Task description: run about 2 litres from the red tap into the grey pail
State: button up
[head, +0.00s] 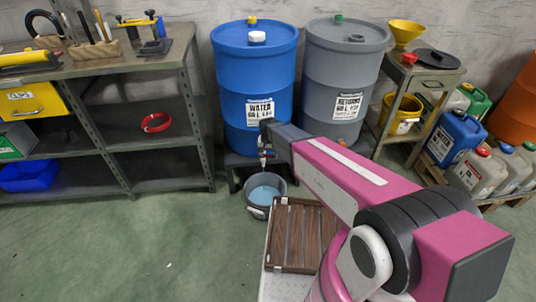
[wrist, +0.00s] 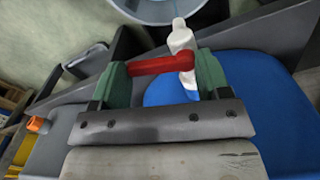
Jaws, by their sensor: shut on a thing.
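The grey pail (head: 258,211) stands on the floor under the tap, with pale blue water inside. Its rim and water also show at the top of the wrist view (wrist: 130,12). The red tap (wrist: 160,65) has a red lever and a white spout, and a thin bluish streak shows at the spout's end, over the pail. My gripper (wrist: 156,75) is shut on the red lever, its green fingers at both ends of it. In the head view the gripper is at the front of the blue water drum (head: 254,75), and the lever is mostly hidden.
A grey drum (head: 343,80) stands right of the blue one. A brown slatted board (head: 300,235) lies right of the pail. Shelves (head: 150,125) stand at left; a cart with a yellow funnel (head: 405,32) and several jerrycans stand at right. The floor at left is clear.

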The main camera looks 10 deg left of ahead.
jog(key=shift+w+n, duration=0.2)
jog(key=shift+n, duration=0.65)
jog(key=shift+w+n, duration=0.15)
jog(key=shift+n, duration=0.7)
jog(key=o, duration=0.9)
jog(key=shift+o, duration=0.2)
notch_tip(320, 180, up, 11)
jog(key=shift+f, duration=0.1)
